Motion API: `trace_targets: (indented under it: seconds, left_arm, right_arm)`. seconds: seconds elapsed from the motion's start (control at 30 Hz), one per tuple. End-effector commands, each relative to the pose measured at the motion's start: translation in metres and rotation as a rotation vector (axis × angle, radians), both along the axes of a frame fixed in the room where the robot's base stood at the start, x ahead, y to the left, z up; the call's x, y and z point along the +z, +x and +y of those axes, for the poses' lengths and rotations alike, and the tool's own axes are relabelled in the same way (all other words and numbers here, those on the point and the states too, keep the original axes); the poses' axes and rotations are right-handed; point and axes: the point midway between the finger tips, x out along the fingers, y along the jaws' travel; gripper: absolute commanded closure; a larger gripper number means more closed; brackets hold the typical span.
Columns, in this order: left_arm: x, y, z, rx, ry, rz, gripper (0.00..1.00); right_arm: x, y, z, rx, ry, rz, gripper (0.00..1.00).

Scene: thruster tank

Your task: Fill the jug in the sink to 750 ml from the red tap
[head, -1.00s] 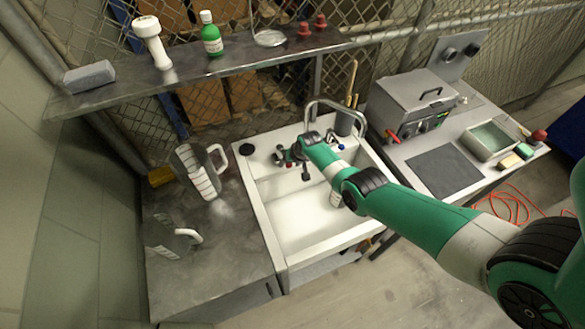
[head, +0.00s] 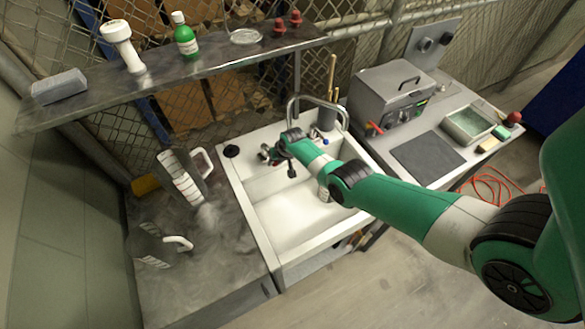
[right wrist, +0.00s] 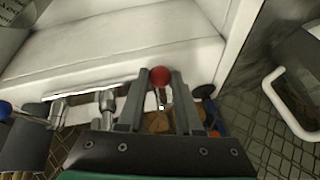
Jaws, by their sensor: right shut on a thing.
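My right gripper (head: 270,156) is at the back of the white sink (head: 252,228). In the right wrist view its fingers (right wrist: 160,88) are on both sides of the red tap knob (right wrist: 160,76) and shut on it. The blue tap knob (right wrist: 6,107) is apart, to the left. The curved metal spout (head: 292,104) stands behind my arm. No jug shows in the visible part of the sink; my arm hides some of it. Two clear jugs with white handles, one farther back (head: 183,180) and one nearer (head: 150,248), stand on the left counter. My left gripper is out of view.
A shelf (head: 215,65) with a green bottle (head: 186,40) runs above the left counter (head: 205,265). A grey metal box (head: 392,92) stands on the right bench. The front of the basin is clear.

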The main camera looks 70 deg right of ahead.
Motion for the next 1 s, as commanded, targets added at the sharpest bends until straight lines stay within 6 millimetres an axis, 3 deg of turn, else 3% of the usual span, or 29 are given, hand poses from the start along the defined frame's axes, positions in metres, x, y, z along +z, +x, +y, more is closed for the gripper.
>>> trace_targets:
  seconds: [0.57,1.0]
  left_arm:
    - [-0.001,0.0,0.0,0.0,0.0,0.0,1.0]
    - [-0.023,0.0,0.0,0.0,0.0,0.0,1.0]
  right_arm:
    - [-0.001,0.0,0.0,0.0,0.0,0.0,1.0]
    - [-0.002,0.036,0.026,0.003,-0.001,0.0,1.0]
